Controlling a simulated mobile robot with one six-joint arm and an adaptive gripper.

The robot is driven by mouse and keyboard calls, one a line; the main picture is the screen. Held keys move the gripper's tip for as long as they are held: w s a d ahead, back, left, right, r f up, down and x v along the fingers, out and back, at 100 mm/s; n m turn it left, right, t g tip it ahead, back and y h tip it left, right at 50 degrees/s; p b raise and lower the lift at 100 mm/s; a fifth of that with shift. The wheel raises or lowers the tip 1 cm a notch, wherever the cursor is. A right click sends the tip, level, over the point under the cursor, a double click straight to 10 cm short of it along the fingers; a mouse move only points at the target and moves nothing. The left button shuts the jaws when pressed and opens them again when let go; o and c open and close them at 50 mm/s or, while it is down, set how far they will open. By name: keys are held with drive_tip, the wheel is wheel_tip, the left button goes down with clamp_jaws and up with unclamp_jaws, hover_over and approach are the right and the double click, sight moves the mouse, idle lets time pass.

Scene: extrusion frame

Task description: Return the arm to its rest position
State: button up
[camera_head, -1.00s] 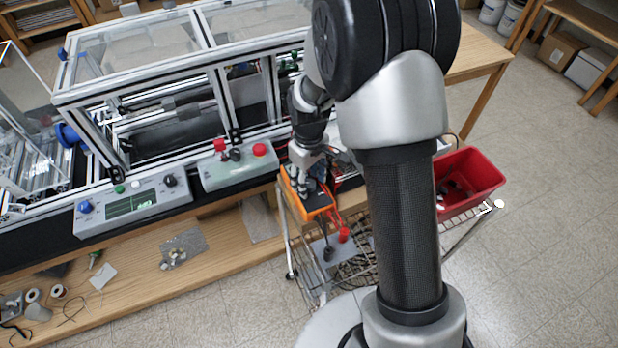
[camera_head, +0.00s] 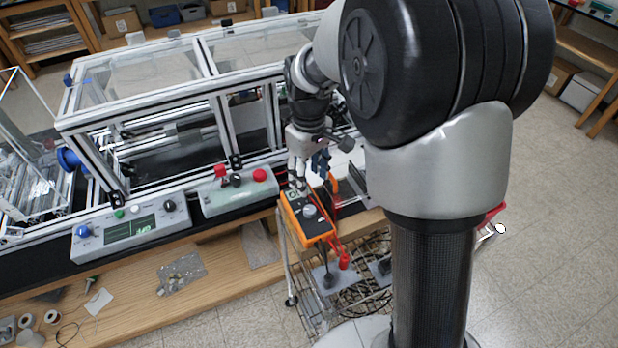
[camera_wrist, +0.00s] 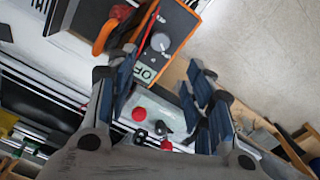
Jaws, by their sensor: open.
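My gripper (camera_head: 309,166) is above the wire cart, just behind an orange multimeter (camera_head: 307,217) in the head view. In the wrist view my gripper (camera_wrist: 160,85) is open, with its blue-padded fingers spread wide and nothing held between them. The multimeter (camera_wrist: 168,38) shows beyond the fingertips there, with its grey dial and display. My arm (camera_head: 435,180) fills the right middle of the head view and hides part of the cart.
An extrusion frame with clear panels (camera_head: 150,60) stands left of my gripper. A control box with red buttons (camera_head: 236,192) and a box with a display (camera_head: 130,226) sit before it. Red probe leads (camera_head: 343,258) hang by the wire cart (camera_head: 350,300). Open floor lies right.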

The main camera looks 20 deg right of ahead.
idle(0.3)
drive_tip(key=s+r+m+t+b, duration=0.2)
drive_tip(key=s+r+m, duration=0.1)
drive_tip(key=s, duration=0.8)
drive_tip(key=s+r+m+t+b, duration=0.2)
drive_tip(key=s+r, duration=0.2)
drive_tip(key=s, duration=0.8)
drive_tip(key=shift+s+a+r+m+t, duration=0.3)
drive_tip(key=shift+a+r+m, duration=0.05)
drive_tip(key=shift+r+m, duration=0.05)
idle(1.4)
